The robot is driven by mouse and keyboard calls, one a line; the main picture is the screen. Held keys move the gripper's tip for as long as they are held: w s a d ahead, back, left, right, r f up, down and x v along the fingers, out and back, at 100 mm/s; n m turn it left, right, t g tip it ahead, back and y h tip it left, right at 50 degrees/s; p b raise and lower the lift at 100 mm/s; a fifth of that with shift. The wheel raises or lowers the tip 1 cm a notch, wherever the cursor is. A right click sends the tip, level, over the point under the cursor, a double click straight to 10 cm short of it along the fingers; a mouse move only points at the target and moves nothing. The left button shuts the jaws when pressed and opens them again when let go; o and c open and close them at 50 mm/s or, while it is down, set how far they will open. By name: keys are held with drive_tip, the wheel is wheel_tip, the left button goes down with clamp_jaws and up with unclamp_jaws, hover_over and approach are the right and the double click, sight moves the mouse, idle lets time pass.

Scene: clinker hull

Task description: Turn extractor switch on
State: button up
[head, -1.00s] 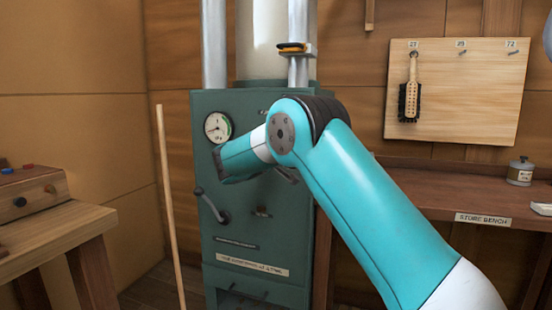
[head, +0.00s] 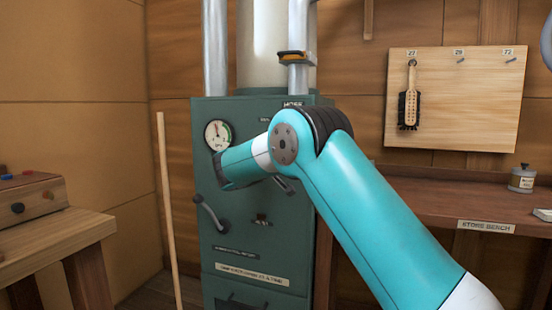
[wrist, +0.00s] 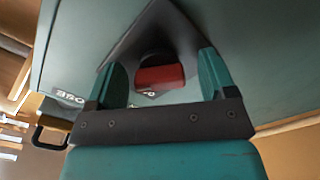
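A red knob or switch (wrist: 160,78) on a dark diamond-shaped plate (wrist: 180,35) sits between my fingers in the wrist view. I cannot read a label that names it as the extractor switch. My gripper (wrist: 164,72) is open, one finger on each side of the red part, and I cannot tell whether they touch it. In the head view my arm hides this part of the green cabinet (head: 212,262). A small switch (head: 262,220) and a dark lever (head: 210,212) show lower on the cabinet front.
A round gauge (head: 217,134) is close to my wrist on the left. A wooden pole (head: 168,210) leans left of the cabinet. A bench with a control box (head: 40,196) stands at left, the store bench (head: 440,208) at right. A brush (head: 410,98) hangs on a board.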

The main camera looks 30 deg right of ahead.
drive_tip(key=b+v, duration=0.1)
drive_tip(key=v, duration=1.6)
drive_tip(key=shift+s+a, duration=0.15)
